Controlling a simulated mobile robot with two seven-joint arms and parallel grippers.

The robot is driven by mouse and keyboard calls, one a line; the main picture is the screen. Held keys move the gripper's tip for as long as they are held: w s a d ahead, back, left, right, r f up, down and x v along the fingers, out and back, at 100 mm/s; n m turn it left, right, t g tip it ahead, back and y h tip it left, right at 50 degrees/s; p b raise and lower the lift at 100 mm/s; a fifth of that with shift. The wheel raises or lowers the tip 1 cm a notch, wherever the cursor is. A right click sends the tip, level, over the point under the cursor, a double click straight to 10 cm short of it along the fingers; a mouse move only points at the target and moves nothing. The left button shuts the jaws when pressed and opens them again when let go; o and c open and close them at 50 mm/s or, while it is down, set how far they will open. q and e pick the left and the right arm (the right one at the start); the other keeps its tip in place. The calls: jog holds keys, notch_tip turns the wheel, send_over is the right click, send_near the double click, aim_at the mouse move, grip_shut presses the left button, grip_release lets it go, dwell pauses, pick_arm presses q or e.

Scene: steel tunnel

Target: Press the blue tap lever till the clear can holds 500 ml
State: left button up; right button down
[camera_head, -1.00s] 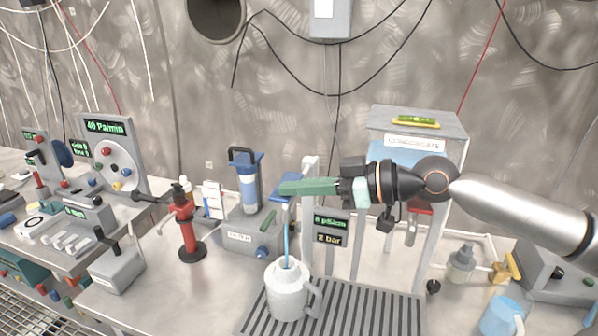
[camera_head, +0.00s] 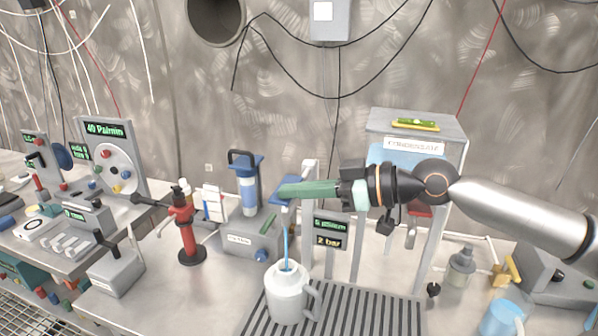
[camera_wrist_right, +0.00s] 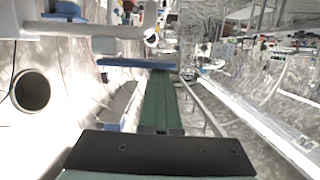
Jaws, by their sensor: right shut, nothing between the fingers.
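The can (camera_head: 288,297) is pale, with a side handle, and stands upright on the slotted drain grid. A thin blue stream (camera_head: 285,245) runs down into its neck. The level inside cannot be read. The blue tap lever (camera_head: 291,181) sits above the can, partly hidden by my right gripper (camera_head: 283,190). The green fingers are shut and empty, with their tips at the lever. In the right wrist view, the green fingers (camera_wrist_right: 160,105) reach the blue lever (camera_wrist_right: 140,64), which lies across their tips. My left gripper is not in view.
The slotted grid (camera_head: 375,315) lies under the can. A small display (camera_head: 331,232) with "2 bar" stands right of the stream. A red pump-like stand (camera_head: 187,230) and a grey box with a blue-capped cylinder (camera_head: 247,190) are to the left. A blue jug (camera_head: 502,315) stands front right.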

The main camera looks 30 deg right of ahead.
jog(key=s+a+r, duration=0.7)
jog(key=s+r, duration=0.5)
jog(key=r, duration=0.1)
jog(key=shift+s+b, duration=0.15)
jog(key=shift+b, duration=0.2)
dwell(1.3)
